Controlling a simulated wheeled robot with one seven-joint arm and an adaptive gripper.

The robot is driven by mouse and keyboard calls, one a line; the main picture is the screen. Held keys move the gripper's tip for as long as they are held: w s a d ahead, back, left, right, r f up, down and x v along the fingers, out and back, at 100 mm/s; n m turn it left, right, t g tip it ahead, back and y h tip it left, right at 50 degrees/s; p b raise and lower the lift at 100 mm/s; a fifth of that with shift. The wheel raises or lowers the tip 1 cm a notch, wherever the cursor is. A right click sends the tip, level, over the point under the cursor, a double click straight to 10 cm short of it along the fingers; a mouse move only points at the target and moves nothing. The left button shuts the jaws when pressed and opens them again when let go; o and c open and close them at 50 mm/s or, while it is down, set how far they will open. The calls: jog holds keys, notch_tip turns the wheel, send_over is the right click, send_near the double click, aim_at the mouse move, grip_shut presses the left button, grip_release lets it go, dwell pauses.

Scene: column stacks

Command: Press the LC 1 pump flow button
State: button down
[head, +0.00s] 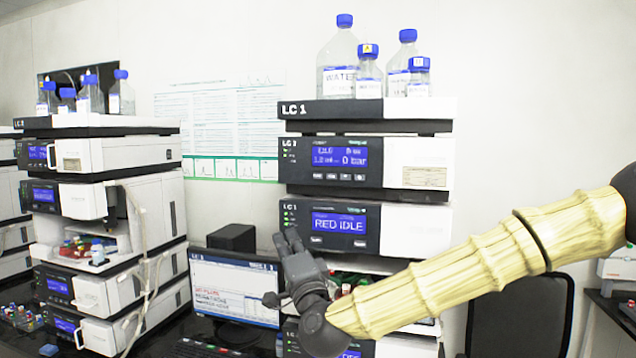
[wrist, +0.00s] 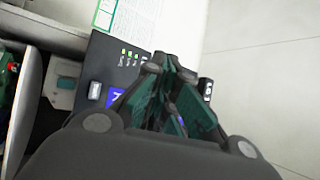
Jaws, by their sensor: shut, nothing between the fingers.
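The LC 1 stack stands right of centre in the head view, under a tray marked LC 1 (head: 330,109). Its upper module, the pump (head: 332,163), has a blue display reading 0 bar and a row of small buttons (head: 339,177) below it; their labels are too small to read. In the wrist view the shut fingers (wrist: 164,62) cover part of a dark panel (wrist: 105,62) with green lights and a blue display.
A monitor (head: 235,290) stands behind and left of my gripper. Glass bottles (head: 338,62) stand on top of the stack. A second instrument stack (head: 120,158) with a hanging tube is at left. A black chair (head: 520,315) is at lower right. The wall is clear above my arm.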

aim_at(309, 181)
notch_tip(309, 181, up, 12)
jog(key=s+d+m+t+h, duration=0.1)
jog(key=d+m+t, duration=0.1)
jog(key=shift+f+t, duration=0.15)
jog(key=shift+t, duration=0.25)
jog(key=shift+p, duration=0.3)
jog(key=shift+w+d+p, duration=0.4)
jog(key=shift+w+d, duration=0.05)
jog(key=shift+w, duration=0.9)
jog(key=shift+w+d+p, duration=0.35)
jog(key=shift+w+d, duration=0.05)
jog(key=shift+w, duration=1)
jog(key=shift+w+d+p, duration=0.4)
jog(key=shift+w+d, duration=0.05)
jog(key=shift+w, duration=0.9)
